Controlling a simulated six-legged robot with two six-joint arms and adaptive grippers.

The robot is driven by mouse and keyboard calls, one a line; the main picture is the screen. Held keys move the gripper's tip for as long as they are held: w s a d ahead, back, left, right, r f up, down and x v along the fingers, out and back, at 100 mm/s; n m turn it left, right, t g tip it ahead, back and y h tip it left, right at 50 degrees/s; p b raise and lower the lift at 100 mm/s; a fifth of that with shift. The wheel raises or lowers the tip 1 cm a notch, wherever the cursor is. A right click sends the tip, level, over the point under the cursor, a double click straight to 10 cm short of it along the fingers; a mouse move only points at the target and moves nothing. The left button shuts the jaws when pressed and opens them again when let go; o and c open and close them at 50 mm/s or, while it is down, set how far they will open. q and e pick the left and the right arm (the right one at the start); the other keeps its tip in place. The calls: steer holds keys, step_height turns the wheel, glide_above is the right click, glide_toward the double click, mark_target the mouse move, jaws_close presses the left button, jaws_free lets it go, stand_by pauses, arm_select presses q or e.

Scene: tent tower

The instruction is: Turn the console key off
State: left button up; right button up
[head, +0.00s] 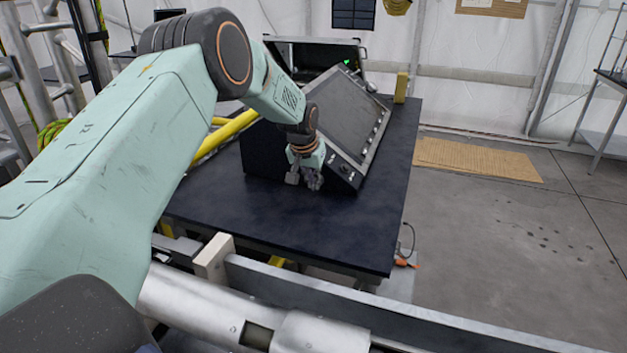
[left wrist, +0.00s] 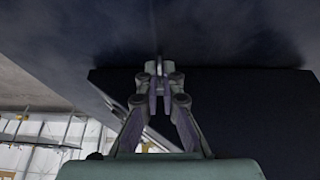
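The console (head: 345,115) stands on a dark table, with a sloped screen and a strip of small controls along its lower edge. A small round control (head: 344,169) sits at the near end of that strip; I cannot tell whether it is the key. My left gripper (head: 306,182) points down beside the console's near lower corner, above the table. In the left wrist view, the fingers (left wrist: 159,68) come together at their tips, and I see nothing held. The console's dark side (left wrist: 240,110) shows behind them. My right gripper is out of view.
The dark table top (head: 350,230) is clear in front of the console. A yellow block (head: 402,87) stands at its far right corner. An open case (head: 315,52) is behind the console. A metal rail (head: 400,310) crosses the foreground.

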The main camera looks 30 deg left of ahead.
arm_select(q)
steer(key=o, duration=0.4)
steer(key=v, duration=1.2)
stand_by(0.5)
